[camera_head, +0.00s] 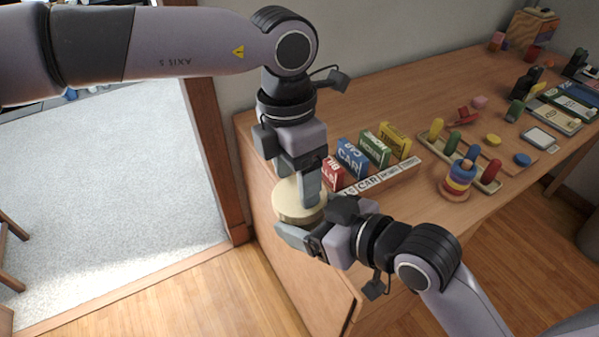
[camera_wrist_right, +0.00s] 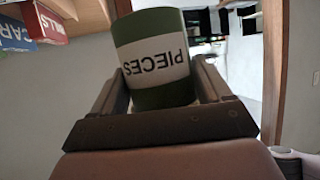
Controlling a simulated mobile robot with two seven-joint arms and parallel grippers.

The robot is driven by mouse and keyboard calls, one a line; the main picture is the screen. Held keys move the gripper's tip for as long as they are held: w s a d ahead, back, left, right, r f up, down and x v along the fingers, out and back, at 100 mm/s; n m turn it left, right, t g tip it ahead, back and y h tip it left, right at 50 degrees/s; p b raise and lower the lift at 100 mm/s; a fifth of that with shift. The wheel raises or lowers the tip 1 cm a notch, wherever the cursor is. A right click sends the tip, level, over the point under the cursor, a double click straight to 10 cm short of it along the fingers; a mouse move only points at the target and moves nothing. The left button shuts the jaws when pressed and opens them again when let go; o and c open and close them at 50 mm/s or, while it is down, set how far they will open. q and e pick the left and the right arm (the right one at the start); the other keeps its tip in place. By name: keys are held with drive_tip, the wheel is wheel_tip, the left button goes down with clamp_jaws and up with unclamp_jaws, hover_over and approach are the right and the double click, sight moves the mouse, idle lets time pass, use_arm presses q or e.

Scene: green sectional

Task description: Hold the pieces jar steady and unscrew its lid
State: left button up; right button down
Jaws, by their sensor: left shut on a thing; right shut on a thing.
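The pieces jar (camera_wrist_right: 151,60) is green with a white band; its word PIECES reads upside down in the right wrist view. Its round cream lid (camera_head: 287,203) shows in the head view at the table's near left corner. My left gripper (camera_head: 311,192) comes down from above and is shut on the lid. My right gripper (camera_head: 300,238) reaches from the side and is shut on the jar's body, a finger on each side in the wrist view. The jar's body is mostly hidden in the head view, and I cannot tell whether its base touches the table.
Labelled boxes (camera_head: 352,157) stand right behind the jar, with a strip of word labels (camera_head: 388,177) before them. A stacking ring toy (camera_head: 458,180) and a peg tray (camera_head: 490,183) are further right on the wooden table (camera_head: 300,113). The table's front edge is close to the jar.

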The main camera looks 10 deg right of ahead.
use_arm(q)
drive_tip(key=shift+s+f+n, duration=0.35)
drive_tip(key=shift+f+n, duration=0.05)
drive_tip(key=shift+n, duration=0.6)
drive_tip(key=shift+c, duration=0.5)
drive_tip(key=shift+w+r, duration=0.1)
drive_tip(key=shift+w, duration=0.05)
drive_tip(key=shift+c, duration=0.2)
drive_tip(key=shift+r, duration=0.2)
drive_tip(key=shift+c, duration=0.2)
drive_tip(key=shift+r, duration=0.3)
clamp_jaws()
drive_tip(key=shift+r, duration=0.8)
drive_tip(key=shift+w+a+r, duration=0.1)
drive_tip(key=shift+w+a, duration=0.05)
